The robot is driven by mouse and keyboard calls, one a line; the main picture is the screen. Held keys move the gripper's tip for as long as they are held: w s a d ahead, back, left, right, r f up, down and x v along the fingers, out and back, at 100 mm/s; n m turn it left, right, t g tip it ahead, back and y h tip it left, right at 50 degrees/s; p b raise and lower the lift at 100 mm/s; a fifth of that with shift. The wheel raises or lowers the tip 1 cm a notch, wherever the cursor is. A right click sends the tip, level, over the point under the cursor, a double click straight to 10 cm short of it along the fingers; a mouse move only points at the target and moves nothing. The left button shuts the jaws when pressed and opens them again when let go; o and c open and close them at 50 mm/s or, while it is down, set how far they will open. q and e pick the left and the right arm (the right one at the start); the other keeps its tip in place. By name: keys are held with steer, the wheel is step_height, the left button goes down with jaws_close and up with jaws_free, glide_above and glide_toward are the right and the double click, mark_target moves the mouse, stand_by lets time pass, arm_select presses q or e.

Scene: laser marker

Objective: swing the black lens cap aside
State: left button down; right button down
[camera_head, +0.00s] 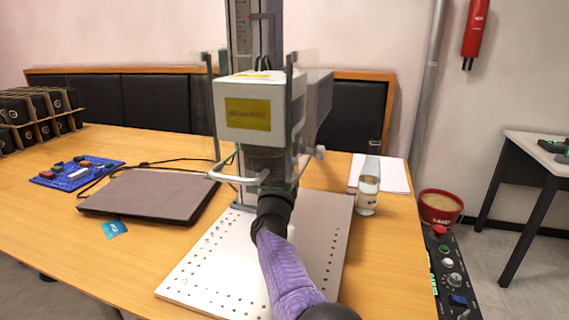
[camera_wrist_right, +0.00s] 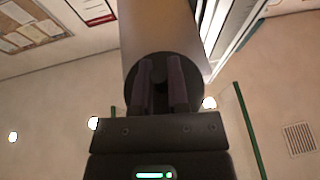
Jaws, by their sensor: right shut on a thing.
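The laser marker (camera_head: 258,112) stands on the table with its white head raised on a column. In the right wrist view, the wide tube of its lens (camera_wrist_right: 160,28) comes down from above, and the round black lens cap (camera_wrist_right: 194,74) shows at its lower end. My right gripper (camera_wrist_right: 160,82) points up under the cap, its two fingers shut on a small dark part at the middle of the cap. In the head view, my purple right arm reaches up under the marker head and hides the cap and fingers. My left gripper is in neither view.
The perforated base plate (camera_head: 205,268) lies under the head. A closed laptop (camera_head: 150,195) and a blue circuit board (camera_head: 78,172) lie to the left. A glass bottle (camera_head: 368,188) stands to the right, beside white paper (camera_head: 392,172). A control panel (camera_head: 450,275) is at lower right.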

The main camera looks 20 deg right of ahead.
steer(key=shift+r, duration=0.1)
steer(key=c, duration=0.6)
jaws_free()
arm_select(q)
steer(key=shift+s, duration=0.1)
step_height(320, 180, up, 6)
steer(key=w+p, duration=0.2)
steer(key=p, duration=0.4)
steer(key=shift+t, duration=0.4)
arm_select(e)
steer(key=v, duration=1)
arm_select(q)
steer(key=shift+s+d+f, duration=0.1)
